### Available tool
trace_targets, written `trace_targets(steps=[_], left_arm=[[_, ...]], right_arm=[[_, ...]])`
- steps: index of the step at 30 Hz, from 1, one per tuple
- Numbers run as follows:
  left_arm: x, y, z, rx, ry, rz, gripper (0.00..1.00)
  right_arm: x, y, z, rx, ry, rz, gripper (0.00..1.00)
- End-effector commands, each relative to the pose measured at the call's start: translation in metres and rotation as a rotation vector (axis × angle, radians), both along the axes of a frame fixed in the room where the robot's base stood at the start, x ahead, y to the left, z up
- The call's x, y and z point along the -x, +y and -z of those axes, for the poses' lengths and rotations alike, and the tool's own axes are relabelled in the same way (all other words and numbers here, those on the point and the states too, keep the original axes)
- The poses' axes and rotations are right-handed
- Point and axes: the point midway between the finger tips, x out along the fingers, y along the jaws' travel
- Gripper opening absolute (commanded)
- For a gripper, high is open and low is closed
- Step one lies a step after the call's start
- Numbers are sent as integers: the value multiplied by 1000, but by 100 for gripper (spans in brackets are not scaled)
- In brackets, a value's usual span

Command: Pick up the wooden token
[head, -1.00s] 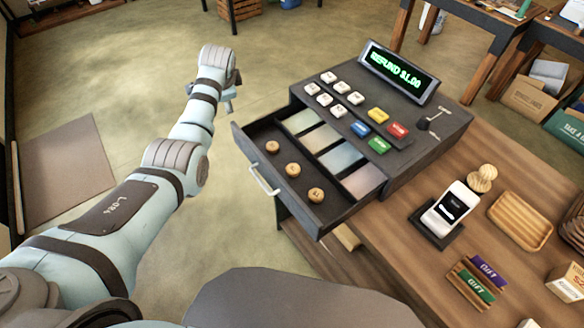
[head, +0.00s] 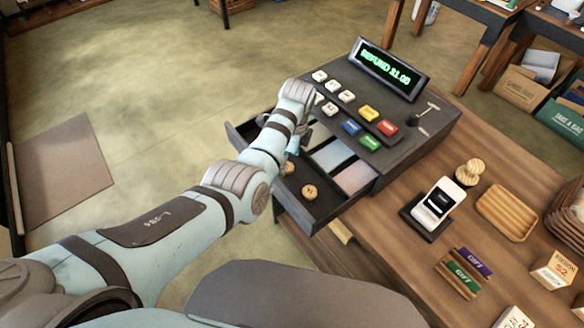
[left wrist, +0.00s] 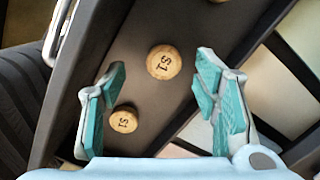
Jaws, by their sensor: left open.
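Round wooden tokens marked $1 lie in the front compartment of the open cash drawer (head: 318,216). One token (head: 310,191) is clear there. My right gripper is not in view.
The register's display (head: 388,72) reads REFUND $1.00. Coloured keys (head: 369,112) are behind the drawer. A card reader (head: 436,205), a wooden tray (head: 507,212) and gift cards (head: 466,272) stand on the counter to the right. The drawer's wall and metal handle (left wrist: 66,25) are close to the gripper.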

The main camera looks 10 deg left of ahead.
Motion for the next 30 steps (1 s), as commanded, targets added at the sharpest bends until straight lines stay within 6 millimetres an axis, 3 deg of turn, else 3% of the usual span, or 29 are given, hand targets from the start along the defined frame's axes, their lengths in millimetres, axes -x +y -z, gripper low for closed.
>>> trace_targets(steps=[1, 3, 6, 12, 18, 19, 30], left_arm=[[2, 8, 11, -2, 4, -12, 56], [1, 7, 28, 1, -1, -10, 56], [1, 9, 37, 1, 0, -11, 56], [1, 8, 32, 1, -1, -9, 54], [1, 7, 31, 1, -1, -8, 22], [1, 7, 31, 1, -1, -8, 21], [1, 7, 29, 1, -1, -8, 21]], right_arm=[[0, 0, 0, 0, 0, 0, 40], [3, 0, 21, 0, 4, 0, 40], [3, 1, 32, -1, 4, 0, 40], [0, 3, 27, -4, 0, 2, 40], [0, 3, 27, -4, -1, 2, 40], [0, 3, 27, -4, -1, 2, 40], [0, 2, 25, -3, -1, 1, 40]])
